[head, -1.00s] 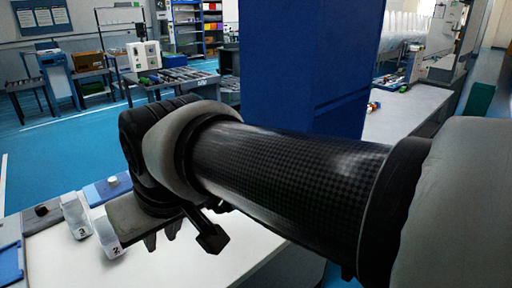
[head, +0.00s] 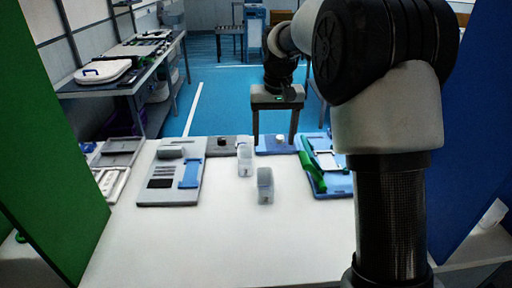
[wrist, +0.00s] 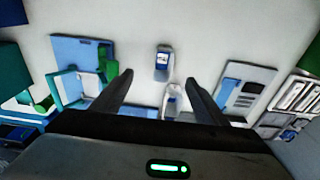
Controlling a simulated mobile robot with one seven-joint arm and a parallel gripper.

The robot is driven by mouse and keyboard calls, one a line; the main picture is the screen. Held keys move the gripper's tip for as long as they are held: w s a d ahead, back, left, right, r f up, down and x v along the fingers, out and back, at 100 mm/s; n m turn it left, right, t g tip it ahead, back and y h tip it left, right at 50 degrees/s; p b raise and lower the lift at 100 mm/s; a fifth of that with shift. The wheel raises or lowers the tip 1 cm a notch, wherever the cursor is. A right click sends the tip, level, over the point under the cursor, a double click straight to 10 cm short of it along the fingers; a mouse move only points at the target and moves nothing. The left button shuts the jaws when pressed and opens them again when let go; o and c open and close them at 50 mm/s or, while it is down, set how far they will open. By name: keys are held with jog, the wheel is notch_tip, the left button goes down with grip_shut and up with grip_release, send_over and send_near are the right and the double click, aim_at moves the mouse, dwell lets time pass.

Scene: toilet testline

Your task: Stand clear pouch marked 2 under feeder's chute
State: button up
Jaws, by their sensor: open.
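Two clear pouches stand on the white table. The nearer pouch (head: 265,187), also in the wrist view (wrist: 163,62), appears to be the one marked 2; its mark is blurred now. The other pouch (head: 245,160), behind it and slightly left, also shows between my fingers in the wrist view (wrist: 172,103). My gripper (head: 274,138) is open and empty, pointing down near the table's far edge, beyond both pouches. A blue board with a green sloping part (head: 312,172) lies right of the pouches; I cannot tell whether this is the feeder's chute.
A grey board with a blue piece (head: 172,180) lies left of the pouches. Dark and blue plates with knobs line the far edge. A green panel (head: 45,140) stands at the left, a blue panel (head: 480,130) at the right. The table's near middle is clear.

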jog(key=g, duration=0.1)
send_over(265, 182)
notch_tip(265, 182, down, 7)
notch_tip(265, 182, down, 12)
jog(key=shift+s+r, duration=0.15)
jog(key=shift+r, duration=0.05)
jog(key=shift+f, duration=2.85)
jog(key=c, duration=1.2)
